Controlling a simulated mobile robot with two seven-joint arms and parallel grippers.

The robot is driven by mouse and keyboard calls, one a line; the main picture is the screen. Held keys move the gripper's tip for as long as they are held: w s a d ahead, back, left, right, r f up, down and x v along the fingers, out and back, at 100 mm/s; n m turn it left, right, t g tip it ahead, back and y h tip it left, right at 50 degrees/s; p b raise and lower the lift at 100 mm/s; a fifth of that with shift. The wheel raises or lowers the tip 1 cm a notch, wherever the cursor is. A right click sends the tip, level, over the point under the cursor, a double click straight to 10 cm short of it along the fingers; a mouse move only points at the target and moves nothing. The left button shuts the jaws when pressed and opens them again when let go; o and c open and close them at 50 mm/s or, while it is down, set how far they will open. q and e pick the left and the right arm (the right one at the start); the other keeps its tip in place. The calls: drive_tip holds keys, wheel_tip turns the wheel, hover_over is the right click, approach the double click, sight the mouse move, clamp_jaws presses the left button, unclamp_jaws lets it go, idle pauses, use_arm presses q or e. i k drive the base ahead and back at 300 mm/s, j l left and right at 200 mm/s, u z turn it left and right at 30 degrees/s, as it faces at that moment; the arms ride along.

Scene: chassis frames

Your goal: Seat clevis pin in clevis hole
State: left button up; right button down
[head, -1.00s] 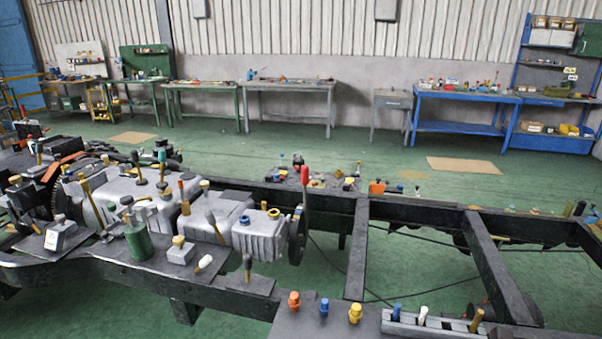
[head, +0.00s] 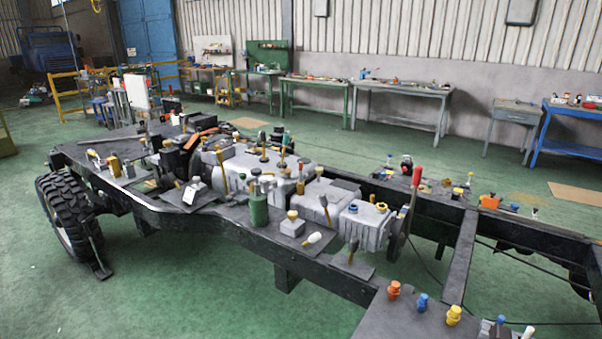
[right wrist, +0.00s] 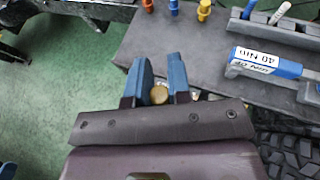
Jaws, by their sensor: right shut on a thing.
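My right gripper (right wrist: 158,75) shows in the right wrist view, with two blue fingers pointing up the picture. It is shut on a small piece whose round brass-coloured end (right wrist: 159,95) shows between the fingers. This looks like the clevis pin; most of it is hidden by the fingers. The fingers appear over the grey plate's left part. I cannot pick out the clevis or its hole for certain in either view.
The chassis frame (head: 205,218) holds the engine and gearbox (head: 360,228), a green canister (head: 259,209) and a red-handled lever (head: 415,188). Green floor is open at left.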

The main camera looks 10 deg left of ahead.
sight(254, 149)
drive_tip(key=i+j+u, duration=0.15)
drive_tip(key=u, duration=0.25)
drive_tip(key=i+j+u, duration=0.1)
drive_tip(key=u, duration=0.35)
drive_tip(key=i+j, duration=0.2)
drive_tip(key=i, duration=0.3)
drive_tip(key=i+j, duration=0.15)
drive_tip(key=i, duration=0.3)
drive_tip(key=i+j, duration=0.2)
drive_tip(key=i, duration=0.3)
drive_tip(key=i+j, duration=0.2)
drive_tip(key=i, duration=0.3)
drive_tip(key=i+j, duration=0.15)
drive_tip(key=i, duration=0.3)
drive_tip(key=i+j, duration=0.2)
drive_tip(key=i, duration=0.3)
drive_tip(key=i+j, duration=0.1)
drive_tip(key=j, duration=0.2)
drive_tip(key=l, duration=0.25)
